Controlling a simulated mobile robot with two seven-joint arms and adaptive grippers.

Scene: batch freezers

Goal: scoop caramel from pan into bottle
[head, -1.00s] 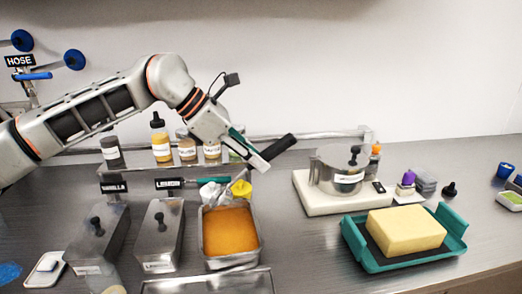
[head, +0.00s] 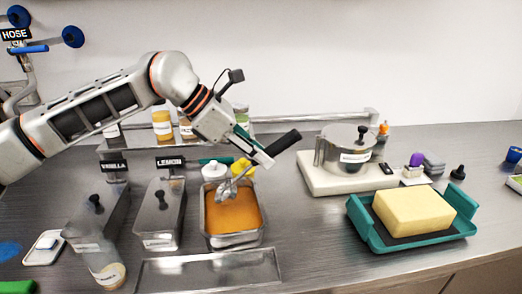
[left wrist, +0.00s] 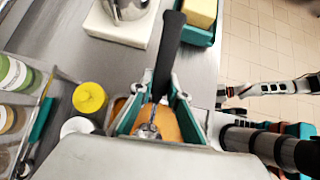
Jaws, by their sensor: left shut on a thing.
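My left gripper (head: 254,153) is shut on a scoop with a black handle (head: 283,143) and a metal head (head: 228,190). The scoop head hangs over the metal pan of orange-brown caramel (head: 235,217); I cannot tell whether it touches the surface. In the left wrist view the black handle (left wrist: 169,45) lies between the fingers, with caramel (left wrist: 168,124) below. A clear bottle (head: 103,262) stands at the front left, with a little tan content at its bottom. Part of my right arm (left wrist: 270,88) shows in the left wrist view; its jaws are unclear.
Lidded metal containers (head: 160,218) stand left of the pan. White and yellow capped bottles (head: 214,171) stand behind it. An empty metal tray (head: 208,270) lies in front. A teal tray (head: 466,226) with a butter block (head: 412,212) is at right.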

